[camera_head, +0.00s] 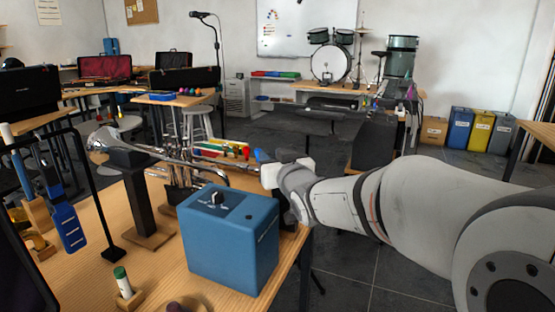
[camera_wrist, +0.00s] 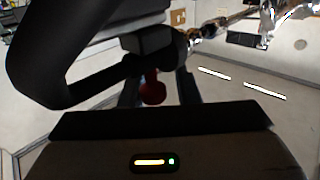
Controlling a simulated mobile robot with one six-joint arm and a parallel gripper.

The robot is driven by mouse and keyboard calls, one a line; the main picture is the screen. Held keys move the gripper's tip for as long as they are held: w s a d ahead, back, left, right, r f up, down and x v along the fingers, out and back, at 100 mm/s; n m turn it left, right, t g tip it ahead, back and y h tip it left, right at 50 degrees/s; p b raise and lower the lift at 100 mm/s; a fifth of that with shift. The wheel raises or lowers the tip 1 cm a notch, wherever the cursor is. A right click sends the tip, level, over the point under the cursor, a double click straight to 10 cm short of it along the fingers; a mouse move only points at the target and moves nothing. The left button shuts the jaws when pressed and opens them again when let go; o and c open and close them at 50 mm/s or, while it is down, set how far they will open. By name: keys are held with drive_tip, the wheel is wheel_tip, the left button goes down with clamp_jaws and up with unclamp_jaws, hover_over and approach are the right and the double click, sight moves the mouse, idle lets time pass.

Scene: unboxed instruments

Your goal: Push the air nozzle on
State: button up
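A shiny brass instrument (camera_head: 215,172) lies across a black stand (camera_head: 140,195) on the wooden bench. Its silver tubing shows at the top right of the wrist view (camera_wrist: 225,20). My gripper (camera_wrist: 158,72) is beside the right end of the instrument; its fingers are largely hidden in the head view. In the wrist view the fingers stand apart against both sides of a dark rounded body (camera_wrist: 150,42), which looks like the air nozzle. A red round part (camera_wrist: 153,92) shows between the fingers. A silver end points toward the tubing; whether they touch is unclear.
A blue box (camera_head: 232,240) with a black knob stands in front of my wrist, near the bench's right edge. A thick black curved piece (camera_wrist: 30,70) fills the left of the wrist view. A green-capped bottle (camera_head: 122,282) stands at the front.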

drive_tip(key=shift+o, duration=1.4)
drive_tip(key=shift+d, duration=0.1)
drive_tip(key=p+v, duration=0.1)
drive_tip(key=v, duration=0.6)
drive_tip(key=shift+s+d, duration=0.15)
drive_tip(key=shift+s, duration=0.2)
